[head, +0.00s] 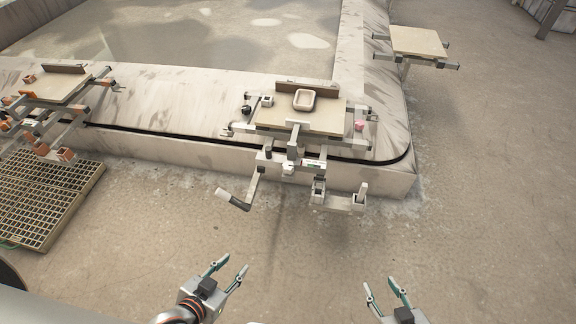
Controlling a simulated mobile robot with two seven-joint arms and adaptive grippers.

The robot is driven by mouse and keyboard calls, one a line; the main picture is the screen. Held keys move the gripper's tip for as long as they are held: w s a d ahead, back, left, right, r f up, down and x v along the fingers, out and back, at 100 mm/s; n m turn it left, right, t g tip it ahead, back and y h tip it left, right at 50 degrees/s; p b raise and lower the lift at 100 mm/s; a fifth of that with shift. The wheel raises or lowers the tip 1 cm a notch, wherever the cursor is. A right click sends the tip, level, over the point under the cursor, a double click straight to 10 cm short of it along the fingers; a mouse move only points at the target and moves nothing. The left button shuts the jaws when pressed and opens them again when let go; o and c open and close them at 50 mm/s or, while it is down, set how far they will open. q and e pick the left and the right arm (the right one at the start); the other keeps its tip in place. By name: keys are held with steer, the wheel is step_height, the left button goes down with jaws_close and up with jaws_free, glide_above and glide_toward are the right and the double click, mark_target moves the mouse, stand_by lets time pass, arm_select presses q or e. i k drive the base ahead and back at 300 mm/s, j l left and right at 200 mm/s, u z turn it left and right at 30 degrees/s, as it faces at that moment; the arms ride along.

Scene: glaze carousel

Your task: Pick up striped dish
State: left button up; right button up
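A small pale square dish with a darker, brownish inside (304,100) rests on a tan board (325,124) of the middle carriage; it is too small to tell whether it is striped. My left gripper (231,268) is at the bottom of the head view, open and empty, its green-tipped fingers spread. My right gripper (381,287) is at the bottom right, also open and empty. Both grippers are well short of the dish and touch nothing.
The board's carriage has a crank handle (234,200) and a bracket (345,203) jutting toward me. Other carriages with boards stand at left (58,88) and far right (418,41). A yellow grate (45,196) lies at left. The floor between is clear.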

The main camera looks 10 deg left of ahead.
mark_target(304, 100)
steer(key=i+l+z, duration=0.25)
steer(key=i, duration=0.2)
steer(key=i+l+z, duration=0.3)
steer(key=i, duration=0.2)
steer(key=i+j, duration=0.1)
steer(key=j, duration=0.25)
steer(key=i+j, duration=0.15)
steer(key=j, duration=0.2)
